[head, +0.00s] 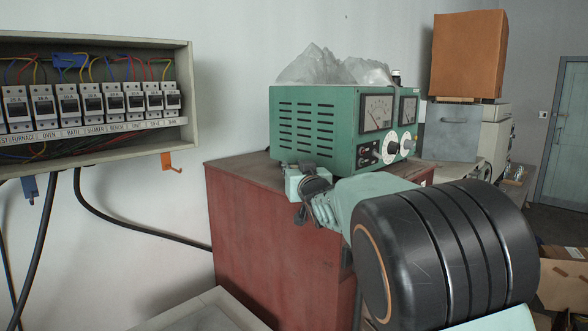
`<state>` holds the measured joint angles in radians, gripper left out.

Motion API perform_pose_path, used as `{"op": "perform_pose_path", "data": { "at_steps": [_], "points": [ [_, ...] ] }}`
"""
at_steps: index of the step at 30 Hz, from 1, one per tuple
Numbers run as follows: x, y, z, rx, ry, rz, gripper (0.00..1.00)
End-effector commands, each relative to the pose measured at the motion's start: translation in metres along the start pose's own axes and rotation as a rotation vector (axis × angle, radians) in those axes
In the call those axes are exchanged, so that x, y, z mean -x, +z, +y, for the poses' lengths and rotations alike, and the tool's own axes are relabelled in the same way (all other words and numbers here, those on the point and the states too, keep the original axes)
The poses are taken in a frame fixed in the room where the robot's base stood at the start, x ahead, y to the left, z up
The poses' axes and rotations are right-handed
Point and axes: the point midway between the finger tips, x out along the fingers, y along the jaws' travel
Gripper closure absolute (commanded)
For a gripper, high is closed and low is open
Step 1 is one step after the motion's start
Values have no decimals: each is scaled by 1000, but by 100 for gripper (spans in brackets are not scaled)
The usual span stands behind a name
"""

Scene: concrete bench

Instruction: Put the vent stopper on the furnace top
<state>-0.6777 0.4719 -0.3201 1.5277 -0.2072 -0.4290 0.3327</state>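My gripper (308,188) shows small and partly hidden, in front of the green meter box's lower left corner. Its fingers cannot be made out clearly, nor whether they hold anything. I cannot identify the vent stopper for certain. A small dark-capped upright piece (396,78) stands at the right end of the green box's top. No furnace can be identified for certain. A grey and cream unit (494,138) stands behind on the right, with an orange-brown box (468,54) on top.
The green meter box (312,128) sits on a red cabinet (255,235), with a crumpled clear mass (330,68) on top. A breaker panel (95,95) with a switch labelled FURNACE hangs on the left wall. An orange hook (171,162) hangs below it. Cartons (562,275) stand lower right.

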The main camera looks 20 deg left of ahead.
Motion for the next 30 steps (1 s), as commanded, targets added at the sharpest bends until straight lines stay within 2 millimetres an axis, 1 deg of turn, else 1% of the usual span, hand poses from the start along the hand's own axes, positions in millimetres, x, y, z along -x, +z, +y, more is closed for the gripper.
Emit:
{"op": "perform_pose_path", "data": {
  "at_steps": [1,4,11,17,20,30],
  "points": [
    [0,0,0,0,0,0,73],
    [0,0,0,0,0,-1,62],
    [0,0,0,0,0,-1,62],
    [2,-4,0,0,1,0,62],
    [14,-3,0,-2,1,1,62],
    [70,-2,0,-2,0,2,62]
  ]
}}
